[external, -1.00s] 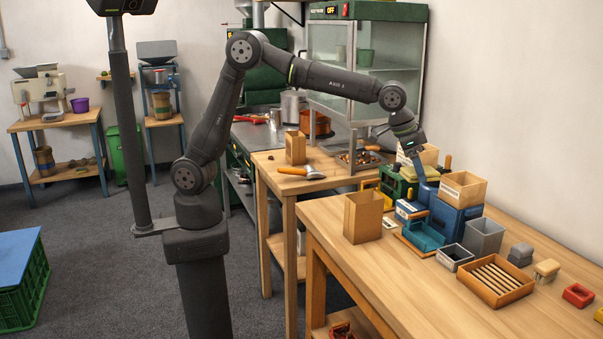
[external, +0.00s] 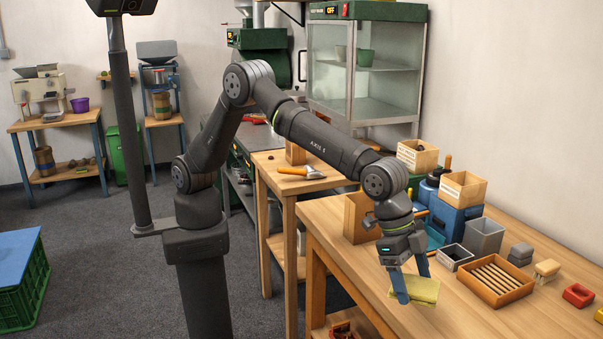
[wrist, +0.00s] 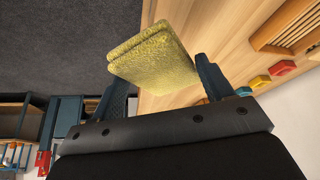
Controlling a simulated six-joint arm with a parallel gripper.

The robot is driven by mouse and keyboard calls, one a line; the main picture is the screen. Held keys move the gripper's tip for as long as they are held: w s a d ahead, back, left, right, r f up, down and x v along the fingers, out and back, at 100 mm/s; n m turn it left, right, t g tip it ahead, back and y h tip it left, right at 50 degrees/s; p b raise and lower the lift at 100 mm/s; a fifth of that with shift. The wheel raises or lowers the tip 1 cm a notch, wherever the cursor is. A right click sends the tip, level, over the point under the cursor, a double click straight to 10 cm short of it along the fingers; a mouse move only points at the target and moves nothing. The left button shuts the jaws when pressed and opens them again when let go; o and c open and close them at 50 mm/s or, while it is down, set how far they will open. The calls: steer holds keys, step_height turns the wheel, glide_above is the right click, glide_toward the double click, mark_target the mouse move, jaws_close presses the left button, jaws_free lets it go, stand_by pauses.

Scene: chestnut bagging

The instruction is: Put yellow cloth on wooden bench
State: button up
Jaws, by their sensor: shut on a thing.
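The yellow cloth (external: 427,290) is a folded square pad. My gripper (external: 412,285) is shut on it, with its blue fingers on either side. In the wrist view, the cloth (wrist: 155,58) sits between the fingers (wrist: 163,80) and reaches beyond them. The wooden bench (external: 480,318) lies under and around the cloth in the external view. The wrist view shows the cloth across the line between the bench top (wrist: 215,35) and the grey floor. I cannot tell whether the cloth touches the bench.
A wooden tray with slats (external: 494,281), a grey bin (external: 484,238) and a small grey box (external: 455,257) stand behind the cloth. A red block (external: 578,295) lies to the right. The bench front right of the cloth is clear.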

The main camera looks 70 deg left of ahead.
glide_above(447, 317)
steer(key=a, duration=0.1)
steer(key=f, duration=0.6)
steer(key=shift+s+a+f, duration=0.2)
steer(key=shift+s+f, duration=0.05)
steer(key=shift+s, duration=0.15)
steer(key=shift+f, duration=2)
steer(key=shift+f, duration=0.2)
steer(key=o, duration=1)
steer(key=shift+r, duration=0.1)
steer(key=v, duration=1.2)
steer(key=shift+r, duration=0.15)
